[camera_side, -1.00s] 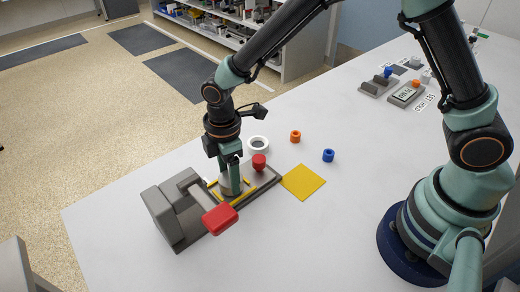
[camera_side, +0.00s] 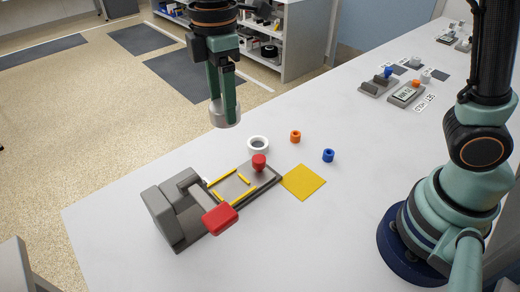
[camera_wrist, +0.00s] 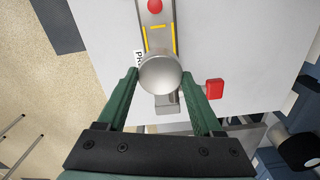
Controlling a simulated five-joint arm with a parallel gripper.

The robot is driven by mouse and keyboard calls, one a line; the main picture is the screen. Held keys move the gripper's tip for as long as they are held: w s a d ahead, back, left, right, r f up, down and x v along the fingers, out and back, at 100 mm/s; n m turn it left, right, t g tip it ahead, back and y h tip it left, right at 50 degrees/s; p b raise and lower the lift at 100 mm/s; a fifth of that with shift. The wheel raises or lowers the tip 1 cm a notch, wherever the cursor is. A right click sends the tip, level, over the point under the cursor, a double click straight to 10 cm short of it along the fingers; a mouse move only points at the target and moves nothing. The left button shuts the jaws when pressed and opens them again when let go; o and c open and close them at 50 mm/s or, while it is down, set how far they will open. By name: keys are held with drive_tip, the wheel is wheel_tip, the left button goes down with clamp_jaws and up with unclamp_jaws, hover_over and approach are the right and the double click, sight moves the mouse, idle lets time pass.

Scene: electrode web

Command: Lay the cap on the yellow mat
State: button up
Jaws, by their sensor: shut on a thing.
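My gripper (camera_side: 224,112) is shut on the cap (camera_side: 225,118), a short silver-grey cylinder. It holds the cap in the air, well above the table and up and left of the yellow mat. The wrist view shows the cap's round face (camera_wrist: 160,75) between the green fingers. The yellow mat (camera_side: 303,182) is a flat square lying bare on the white table, beside the right end of the grey press base. The mat does not show in the wrist view.
The grey press (camera_side: 165,215) has a red handle (camera_side: 220,218), yellow guide strips and a red knob (camera_side: 259,162) on its base. A white ring (camera_side: 258,144), an orange cylinder (camera_side: 295,136) and a blue cylinder (camera_side: 328,155) stand behind the mat. The table in front of the mat is clear.

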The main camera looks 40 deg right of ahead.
drive_tip(key=s+d, duration=0.4)
drive_tip(key=d, duration=0.5)
hover_over(301, 181)
wheel_tip(301, 181, down, 17)
drive_tip(key=shift+s, duration=0.1)
drive_tip(key=shift+f, duration=2.15)
drive_tip(key=shift+f, duration=0.1)
drive_tip(key=o, duration=1.4)
drive_tip(key=shift+o, duration=0.2)
